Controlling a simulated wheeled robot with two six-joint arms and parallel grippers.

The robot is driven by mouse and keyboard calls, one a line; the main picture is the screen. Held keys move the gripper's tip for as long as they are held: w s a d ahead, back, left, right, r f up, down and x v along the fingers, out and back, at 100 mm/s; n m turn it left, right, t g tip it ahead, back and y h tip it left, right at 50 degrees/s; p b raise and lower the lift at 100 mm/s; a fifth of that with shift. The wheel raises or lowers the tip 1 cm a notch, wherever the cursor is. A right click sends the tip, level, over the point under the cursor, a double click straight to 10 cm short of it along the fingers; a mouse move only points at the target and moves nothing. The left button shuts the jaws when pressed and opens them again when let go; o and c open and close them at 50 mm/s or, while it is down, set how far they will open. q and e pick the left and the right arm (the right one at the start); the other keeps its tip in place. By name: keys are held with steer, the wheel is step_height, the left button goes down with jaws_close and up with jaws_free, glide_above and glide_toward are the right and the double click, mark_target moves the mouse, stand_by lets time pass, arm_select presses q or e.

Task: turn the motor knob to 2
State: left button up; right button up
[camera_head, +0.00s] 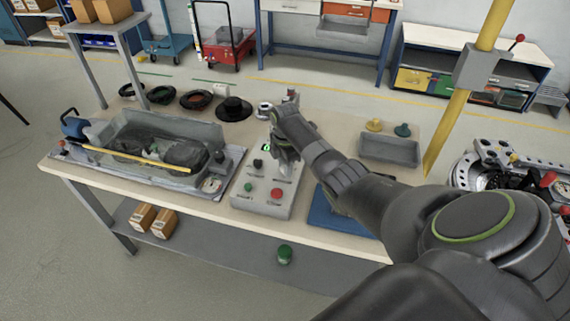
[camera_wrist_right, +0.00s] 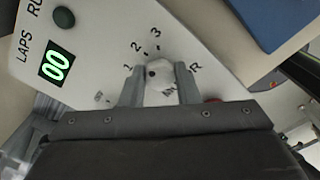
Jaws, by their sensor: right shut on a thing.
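The motor knob (camera_wrist_right: 163,71) is a small pale knob with a dark dot, seen in the right wrist view between the two fingers of my right gripper (camera_wrist_right: 160,88). The gripper is shut on it. The printed marks 1, 2, 3 and R lie around the knob. The dot is on the knob's left side, towards the 1. The grey control box (camera_head: 261,205) stands on the table in the head view, and my right gripper (camera_head: 285,158) reaches down onto its far right part, hiding the knob there. My left gripper is not in view.
The box carries a lit green display (camera_wrist_right: 57,66) reading 00, a green button (camera_head: 248,187) and a red button (camera_head: 277,194). A grey tray (camera_head: 200,135) stands left, a blue mat (camera_head: 335,218) right. A yellow post (camera_head: 452,130) rises at the right.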

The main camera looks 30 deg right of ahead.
steer(key=shift+r, duration=0.1)
steer(key=o, duration=1)
step_height(320, 180, up, 17)
steer(key=shift+r, duration=0.2)
stand_by(0.5)
